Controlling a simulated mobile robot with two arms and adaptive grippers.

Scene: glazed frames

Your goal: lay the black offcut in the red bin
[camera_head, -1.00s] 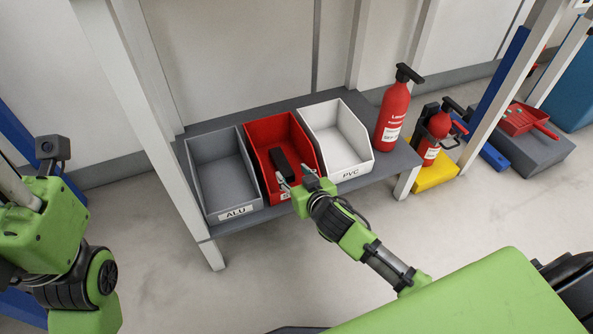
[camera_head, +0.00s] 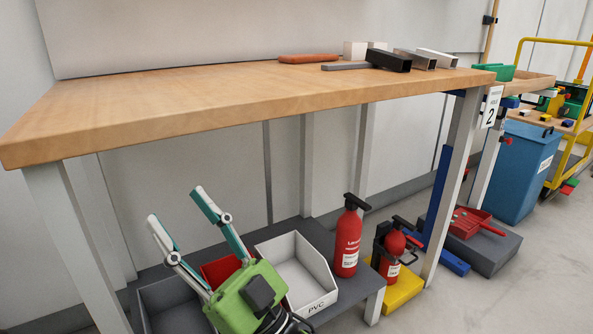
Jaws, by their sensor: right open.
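The red bin (camera_head: 219,269) stands on the low shelf between a grey bin and a white bin. Only a small part of it shows behind my right gripper, and its inside is hidden now. In the earlier head view a black offcut lay in this bin. My right gripper (camera_head: 177,205) is open, with its two fingers spread wide and nothing between them. It is raised in front of the bins. A black square piece (camera_head: 388,60) lies on the workbench top among other offcuts. My left gripper is out of view.
The wooden workbench top (camera_head: 200,95) spans above the shelf. The grey bin (camera_head: 172,297) and the white PVC bin (camera_head: 313,297) flank the red one. A fire extinguisher (camera_head: 347,243) stands right of them. A blue bin (camera_head: 519,170) stands far right.

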